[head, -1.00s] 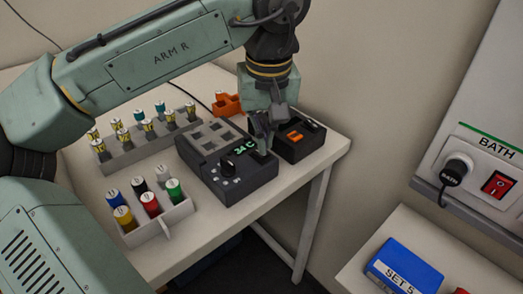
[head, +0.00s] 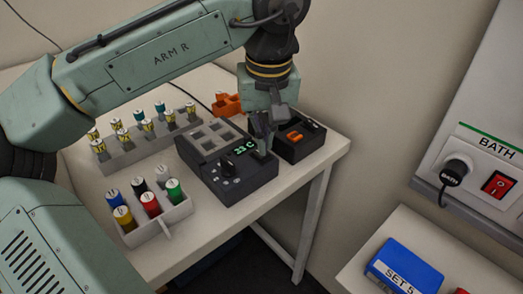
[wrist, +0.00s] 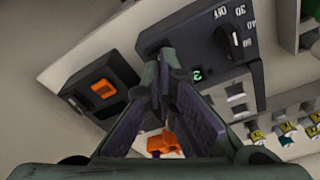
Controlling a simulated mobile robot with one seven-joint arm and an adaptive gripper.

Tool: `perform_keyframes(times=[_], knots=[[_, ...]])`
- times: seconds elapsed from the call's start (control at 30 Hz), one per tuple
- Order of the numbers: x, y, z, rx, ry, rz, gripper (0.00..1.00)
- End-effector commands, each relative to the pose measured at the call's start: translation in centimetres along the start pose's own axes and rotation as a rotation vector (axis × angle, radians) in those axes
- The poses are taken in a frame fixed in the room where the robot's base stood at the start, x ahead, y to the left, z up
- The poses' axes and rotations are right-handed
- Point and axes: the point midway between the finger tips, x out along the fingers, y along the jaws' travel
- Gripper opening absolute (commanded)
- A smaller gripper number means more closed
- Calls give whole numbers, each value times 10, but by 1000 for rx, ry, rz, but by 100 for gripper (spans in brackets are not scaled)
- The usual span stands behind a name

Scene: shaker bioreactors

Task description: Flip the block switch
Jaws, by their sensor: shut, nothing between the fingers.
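The dark grey block heater (head: 247,188) stands on the white table, with empty square wells, a green display (head: 244,147) reading about 23 C and a black knob (head: 229,166). In the wrist view, the heater (wrist: 190,32) is at the top with its knob (wrist: 234,40) marked OFF, 30, 40 and 60. My gripper (head: 264,152) is shut and empty, pointing down at the heater's right end beside the display. Its fingertips (wrist: 163,58) come together over the heater's top in the wrist view. They hide the block switch, so I cannot tell its position or whether they touch it.
A black box with an orange part (head: 296,136) stands just right of the heater, and an orange holder (head: 228,104) behind. A rack of vials (head: 125,158) and a tray of coloured bottles (head: 167,228) are left. The BATH panel (head: 480,170) is far right.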

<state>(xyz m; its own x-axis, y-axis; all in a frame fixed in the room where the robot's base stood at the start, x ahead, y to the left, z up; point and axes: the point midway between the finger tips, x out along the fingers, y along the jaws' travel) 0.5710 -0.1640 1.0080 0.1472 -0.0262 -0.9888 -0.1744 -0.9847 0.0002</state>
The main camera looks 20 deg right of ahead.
Motion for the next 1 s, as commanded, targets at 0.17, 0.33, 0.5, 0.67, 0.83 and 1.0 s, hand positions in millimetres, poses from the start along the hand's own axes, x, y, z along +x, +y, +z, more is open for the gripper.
perform_keyframes(times=[0.17,0.33,0.5,0.67,0.83,1.0], knots=[[3,0,1,0,0,0,0],[6,0,1,0,0,0,0],[8,0,1,0,0,0,0],[11,0,2,0,0,0,0],[13,0,2,0,0,0,0],[16,0,2,0,0,0,0]])
